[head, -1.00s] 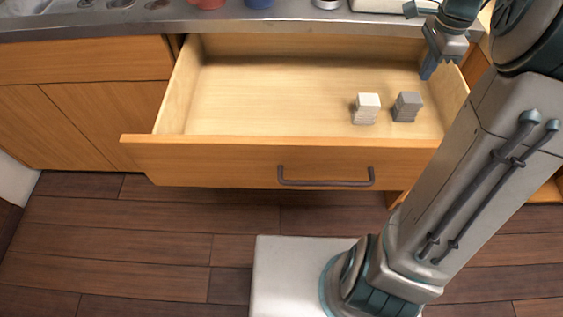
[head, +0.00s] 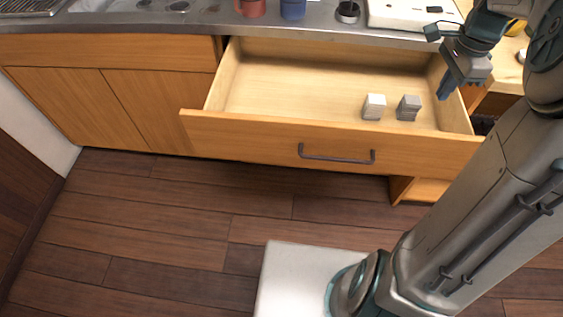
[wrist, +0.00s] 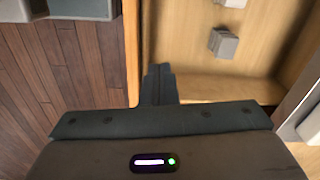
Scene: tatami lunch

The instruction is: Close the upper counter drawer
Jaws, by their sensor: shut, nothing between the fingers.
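The upper counter drawer (head: 270,135) is pulled far out below the counter, its wooden front and dark bar handle (head: 337,158) facing me. A white stack (head: 374,106) and a grey stack (head: 408,107) lie inside it, towards the front right. My gripper (head: 443,90) is shut and empty, pointing down at the drawer's right side. In the wrist view the shut fingers (wrist: 158,80) are over the drawer near its front panel and side wall, with the grey stack (wrist: 224,42) beyond them. I cannot tell whether they touch the drawer.
The metal counter edge (head: 330,36) runs above the drawer. A red mug (head: 251,8), a blue cup (head: 293,9) and a white appliance (head: 410,15) stand on it. Closed cabinet doors (head: 90,105) are on the left. The wooden floor (head: 150,220) in front is clear.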

